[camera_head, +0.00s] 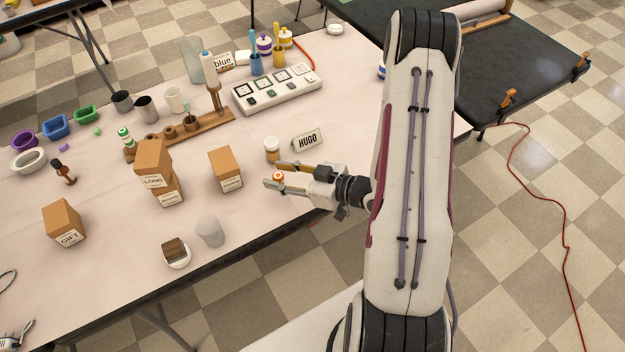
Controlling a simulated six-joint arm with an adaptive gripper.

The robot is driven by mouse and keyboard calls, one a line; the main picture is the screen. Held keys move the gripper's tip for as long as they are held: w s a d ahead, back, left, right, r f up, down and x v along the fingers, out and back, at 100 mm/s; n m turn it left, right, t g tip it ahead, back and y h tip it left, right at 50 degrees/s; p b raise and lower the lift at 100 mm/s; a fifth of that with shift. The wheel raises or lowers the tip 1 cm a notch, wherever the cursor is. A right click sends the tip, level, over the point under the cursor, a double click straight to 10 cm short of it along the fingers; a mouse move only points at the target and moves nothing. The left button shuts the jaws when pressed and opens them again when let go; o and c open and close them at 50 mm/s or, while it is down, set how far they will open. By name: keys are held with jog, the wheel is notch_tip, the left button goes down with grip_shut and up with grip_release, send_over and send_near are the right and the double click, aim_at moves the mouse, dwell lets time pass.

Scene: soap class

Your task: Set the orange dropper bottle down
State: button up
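The orange dropper bottle (278,177) shows as a small orange and white top between the two fingers of my gripper (276,177). My gripper reaches left over the near right part of the table and appears shut on the bottle. The lower part of the bottle is hidden by the near finger, so I cannot tell whether its base touches the table (255,215). A similar bottle with a green top (125,137) stands at the left end of a wooden rack (205,126).
A jar (272,147) and a HUGO sign (307,140) stand just behind my gripper. A cardboard box (226,168) is to its left, with stacked boxes (153,160) farther left. A frosted cup (210,231) and a soap dish (177,260) are nearer the front edge.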

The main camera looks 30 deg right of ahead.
jog(key=v, duration=1.1)
jog(key=shift+s, duration=0.15)
jog(key=shift+r, duration=0.15)
dwell(0.7)
